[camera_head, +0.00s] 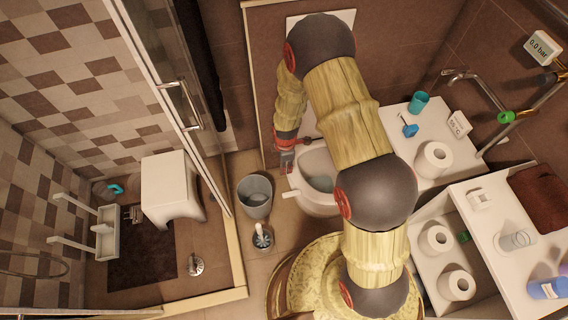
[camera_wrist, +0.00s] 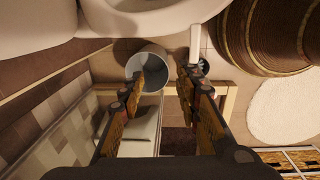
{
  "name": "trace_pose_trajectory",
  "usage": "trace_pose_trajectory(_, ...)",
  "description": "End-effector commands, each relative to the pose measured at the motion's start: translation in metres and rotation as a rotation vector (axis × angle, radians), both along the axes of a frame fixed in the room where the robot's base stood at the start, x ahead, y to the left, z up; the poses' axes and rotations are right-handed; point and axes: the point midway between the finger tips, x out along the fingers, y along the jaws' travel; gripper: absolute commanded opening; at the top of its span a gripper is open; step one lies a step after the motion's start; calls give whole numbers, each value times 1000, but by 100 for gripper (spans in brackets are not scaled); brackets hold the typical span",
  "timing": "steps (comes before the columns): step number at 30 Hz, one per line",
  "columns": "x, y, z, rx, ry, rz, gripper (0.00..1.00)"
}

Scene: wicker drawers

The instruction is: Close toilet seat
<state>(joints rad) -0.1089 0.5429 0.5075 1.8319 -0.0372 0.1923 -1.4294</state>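The white toilet (camera_head: 312,200) stands behind and beside my arm in the head view, with its bowl opening visible. My arm hides its right side and most of the area behind it, so I cannot tell the seat's exact angle. A white tab sticks out at the bowl's left front. In the wrist view, the toilet's white underside (camera_wrist: 150,18) curves along the top edge. My gripper (camera_head: 287,160) is at the toilet's left side in the head view. In the wrist view its fingers (camera_wrist: 160,76) are apart with nothing between them.
A grey bin (camera_head: 255,196) stands left of the toilet, with a toilet brush (camera_head: 262,238) in front. A glass shower door (camera_head: 185,105) and white stool (camera_head: 170,185) are further left. A counter with a paper roll (camera_head: 434,160) and a blue-green cup (camera_head: 418,102) is right.

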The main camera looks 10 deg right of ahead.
Motion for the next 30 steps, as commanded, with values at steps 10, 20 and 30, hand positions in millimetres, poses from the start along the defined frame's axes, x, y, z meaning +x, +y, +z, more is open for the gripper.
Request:
trace_pose_trajectory(10, -2, 0, 54, 1, -5, 0, 33)
trace_pose_trajectory(20, -6, 0, 108, 1, -3, 0, 33)
trace_pose_trajectory(30, -8, 0, 118, 0, -1, 0, 33)
